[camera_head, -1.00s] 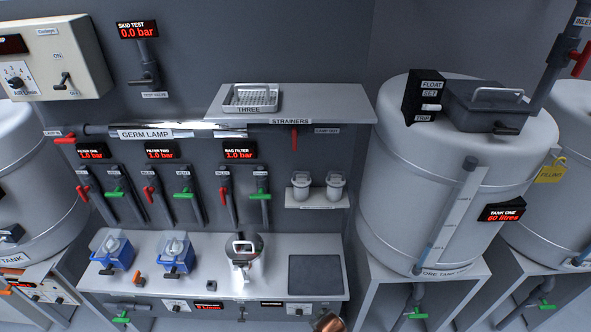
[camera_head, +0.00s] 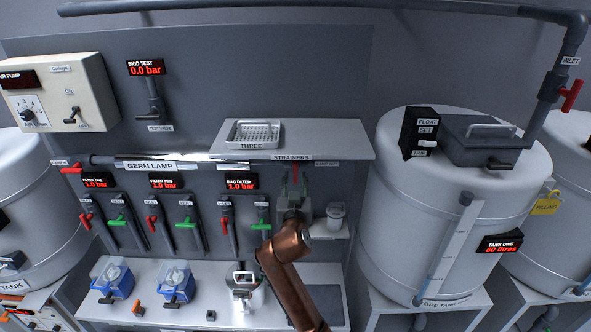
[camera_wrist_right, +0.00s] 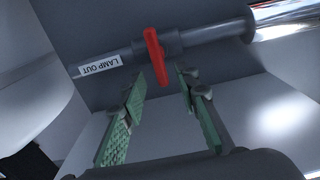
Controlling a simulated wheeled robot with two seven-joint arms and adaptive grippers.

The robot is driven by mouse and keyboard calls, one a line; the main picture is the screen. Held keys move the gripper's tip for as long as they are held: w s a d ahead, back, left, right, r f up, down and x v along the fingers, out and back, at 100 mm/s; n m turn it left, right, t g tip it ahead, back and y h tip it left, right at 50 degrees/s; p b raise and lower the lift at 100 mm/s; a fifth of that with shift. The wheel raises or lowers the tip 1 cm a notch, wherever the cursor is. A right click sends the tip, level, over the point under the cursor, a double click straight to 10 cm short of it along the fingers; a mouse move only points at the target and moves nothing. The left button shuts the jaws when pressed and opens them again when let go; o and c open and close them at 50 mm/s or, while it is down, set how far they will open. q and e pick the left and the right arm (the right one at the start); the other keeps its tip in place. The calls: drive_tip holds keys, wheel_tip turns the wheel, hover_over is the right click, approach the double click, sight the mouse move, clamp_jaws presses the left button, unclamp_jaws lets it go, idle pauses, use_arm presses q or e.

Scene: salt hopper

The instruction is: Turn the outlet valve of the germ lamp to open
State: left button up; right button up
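The germ lamp (camera_head: 205,158) is a shiny horizontal tube on the grey panel, and its bright end also shows in the wrist view (camera_wrist_right: 285,24). Its outlet valve has a red lever (camera_wrist_right: 155,57) beside the "LAMP OUT" label (camera_wrist_right: 100,66). The lever hangs down across the pipe, tilted slightly in the wrist view. My right gripper (camera_head: 294,183) is in front of and just below the valve. Its green-padded fingers are open, one on each side of the lever's lower end in the wrist picture. Contact is not visible. My left gripper is not in view.
A shelf (camera_head: 350,141) with a strainer tray (camera_head: 254,134) juts out just above the valve. A small ledge with a white cup (camera_head: 335,215) is right of my gripper. Tank one (camera_head: 400,220) stands further right. The bag filter's valves (camera_head: 262,226) are at left.

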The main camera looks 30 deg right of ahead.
sight(295, 172)
drive_tip(key=p+x, duration=0.1)
drive_tip(key=x, duration=0.5)
drive_tip(key=shift+f, duration=0.1)
drive_tip(key=shift+c, duration=0.3)
drive_tip(key=shift+a, duration=0.1)
clamp_jaws()
